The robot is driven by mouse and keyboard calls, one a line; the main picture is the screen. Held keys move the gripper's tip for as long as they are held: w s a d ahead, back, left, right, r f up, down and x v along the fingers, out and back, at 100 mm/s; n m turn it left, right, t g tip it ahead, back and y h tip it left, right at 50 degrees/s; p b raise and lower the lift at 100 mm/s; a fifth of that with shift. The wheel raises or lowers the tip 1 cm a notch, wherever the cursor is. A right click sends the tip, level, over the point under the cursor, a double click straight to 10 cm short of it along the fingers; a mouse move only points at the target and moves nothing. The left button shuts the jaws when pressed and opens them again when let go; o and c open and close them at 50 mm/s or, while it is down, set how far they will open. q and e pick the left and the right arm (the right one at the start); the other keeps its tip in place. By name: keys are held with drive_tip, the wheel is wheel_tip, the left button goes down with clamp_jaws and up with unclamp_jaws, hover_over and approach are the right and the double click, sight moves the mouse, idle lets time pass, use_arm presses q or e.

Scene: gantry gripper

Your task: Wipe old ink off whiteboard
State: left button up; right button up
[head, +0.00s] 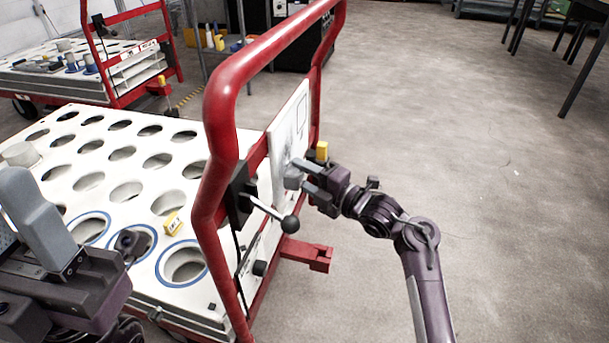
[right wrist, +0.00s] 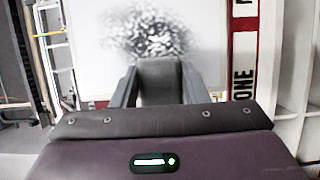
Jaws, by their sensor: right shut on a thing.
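The whiteboard (head: 284,135) is a white upright panel inside the red frame of the cart. It also fills the upper middle of the right wrist view (right wrist: 200,60). A dark, speckled ink smudge (right wrist: 150,35) shows on it there. My right gripper (head: 305,177) is shut on a grey block, probably the eraser (head: 292,181), at the lower part of the board. The block also shows between the fingers in the right wrist view (right wrist: 160,82), below the smudge; whether it touches the board is unclear. My left gripper (head: 38,218) is at the lower left, partly cut off.
The red cart frame (head: 222,110) rises beside the board, with a black lever (head: 270,212) near my right gripper. The white cart top (head: 105,160) has several round holes and a small yellow object (head: 173,223). A second cart (head: 85,75) stands behind. Floor at right is clear.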

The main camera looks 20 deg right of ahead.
drive_tip(key=shift+w+a, duration=0.45)
drive_tip(key=shift+a, duration=0.2)
idle(0.3)
drive_tip(key=shift+b, duration=0.3)
